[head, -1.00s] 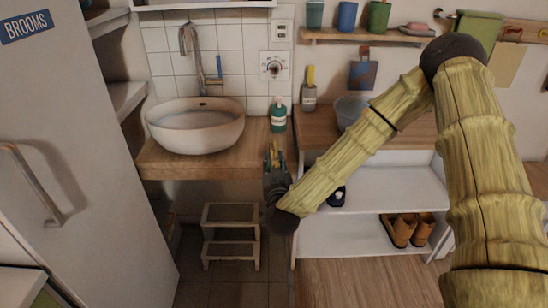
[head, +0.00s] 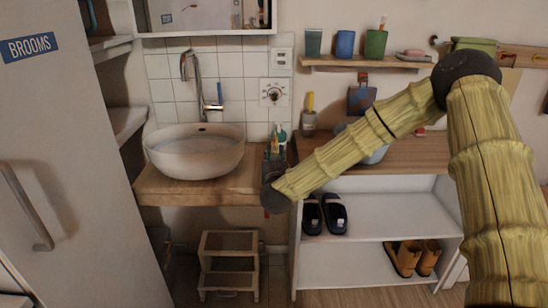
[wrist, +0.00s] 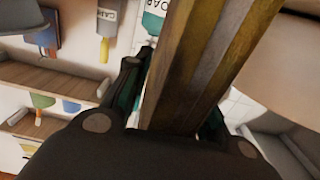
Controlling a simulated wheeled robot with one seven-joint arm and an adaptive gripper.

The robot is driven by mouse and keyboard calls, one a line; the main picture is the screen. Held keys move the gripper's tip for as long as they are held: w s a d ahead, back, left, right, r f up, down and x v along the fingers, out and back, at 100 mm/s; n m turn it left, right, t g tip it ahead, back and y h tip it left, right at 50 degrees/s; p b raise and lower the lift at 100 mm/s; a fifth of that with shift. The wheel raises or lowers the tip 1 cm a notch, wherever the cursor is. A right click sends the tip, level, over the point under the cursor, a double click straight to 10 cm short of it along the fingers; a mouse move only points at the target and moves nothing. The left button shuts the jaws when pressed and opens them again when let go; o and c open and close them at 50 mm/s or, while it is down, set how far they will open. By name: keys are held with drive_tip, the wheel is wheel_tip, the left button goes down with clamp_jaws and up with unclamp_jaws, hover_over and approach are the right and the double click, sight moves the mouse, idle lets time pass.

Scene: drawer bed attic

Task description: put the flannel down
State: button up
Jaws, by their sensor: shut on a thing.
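The flannel (wrist: 205,65) shows in the wrist view as a flat, stiff-looking piece with brown, yellow and grey stripes. My gripper (wrist: 165,100) is shut on it, with a dark finger on either side. In the head view my gripper (head: 274,157) points up in front of the right end of the wooden washstand top (head: 215,190). Only small bits of yellow and teal show between the fingers there, so most of the flannel is hidden. I cannot tell whether it touches anything.
A white basin (head: 195,153) stands on the washstand left of my gripper. A soap bottle (head: 282,133) is partly hidden behind the gripper. A shelf unit (head: 385,215) with slippers (head: 325,214) and shoes (head: 413,258) is at the right. A step stool (head: 229,262) stands below.

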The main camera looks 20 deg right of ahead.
drive_tip(key=shift+w+d+f, duration=0.3)
drive_tip(key=shift+w+f, duration=0.4)
drive_tip(key=shift+w, duration=0.45)
drive_tip(key=shift+w+d+f, duration=0.35)
drive_tip(key=shift+w+f, duration=0.35)
drive_tip(key=shift+w, duration=0.4)
drive_tip(key=shift+w+d+f, duration=0.3)
drive_tip(key=shift+w+f, duration=0.4)
drive_tip(key=shift+w, duration=0.45)
drive_tip(key=shift+f, duration=0.1)
drive_tip(key=o, duration=0.7)
drive_tip(key=shift+o, duration=0.2)
drive_tip(key=v, duration=1.2)
drive_tip(key=shift+r, duration=0.2)
